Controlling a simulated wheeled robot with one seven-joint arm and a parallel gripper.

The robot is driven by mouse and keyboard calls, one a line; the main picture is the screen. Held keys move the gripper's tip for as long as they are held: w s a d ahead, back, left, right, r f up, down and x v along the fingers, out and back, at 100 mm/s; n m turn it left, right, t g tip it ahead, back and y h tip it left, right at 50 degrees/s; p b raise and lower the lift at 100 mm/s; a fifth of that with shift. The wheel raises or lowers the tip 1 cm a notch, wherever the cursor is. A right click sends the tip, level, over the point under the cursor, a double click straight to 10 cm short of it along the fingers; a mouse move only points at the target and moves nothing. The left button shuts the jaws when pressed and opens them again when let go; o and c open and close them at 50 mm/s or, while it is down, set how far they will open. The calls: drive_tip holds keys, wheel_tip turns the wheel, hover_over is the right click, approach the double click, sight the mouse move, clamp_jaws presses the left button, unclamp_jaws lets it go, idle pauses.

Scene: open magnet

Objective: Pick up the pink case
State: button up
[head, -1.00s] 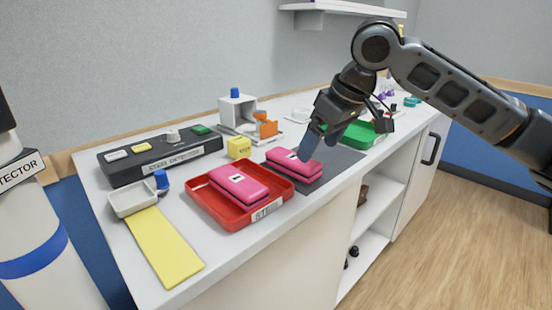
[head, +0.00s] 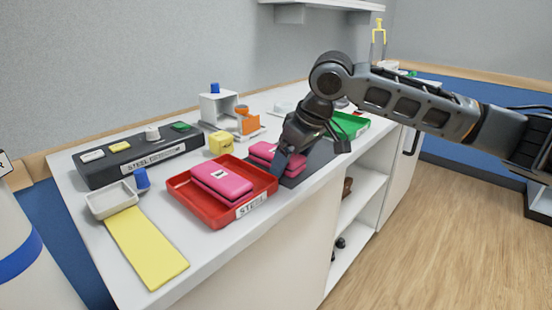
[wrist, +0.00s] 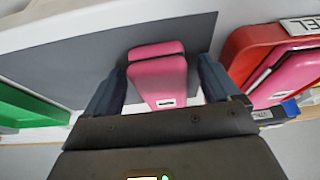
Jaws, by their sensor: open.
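One pink case (head: 262,150) lies on a dark grey mat (head: 318,158), partly hidden behind my gripper (head: 283,166). A second pink case (head: 222,180) lies in a red tray (head: 212,217) labelled STEEL. My gripper is open and low at the case on the mat. In the wrist view, that pink case (wrist: 160,75) shows between my two fingers (wrist: 162,68), with a narrow gap on each side. I cannot tell how far down the fingers reach beside it.
The red tray (wrist: 244,50) stands close beside my gripper. A green tray (head: 350,124) is on the other side. A yellow cube (head: 220,143), a dark detector box (head: 135,158) and a yellow strip (head: 145,248) are on the left of the counter.

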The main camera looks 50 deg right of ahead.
drive_tip(key=c, duration=1.1)
drive_tip(key=shift+r, duration=0.1)
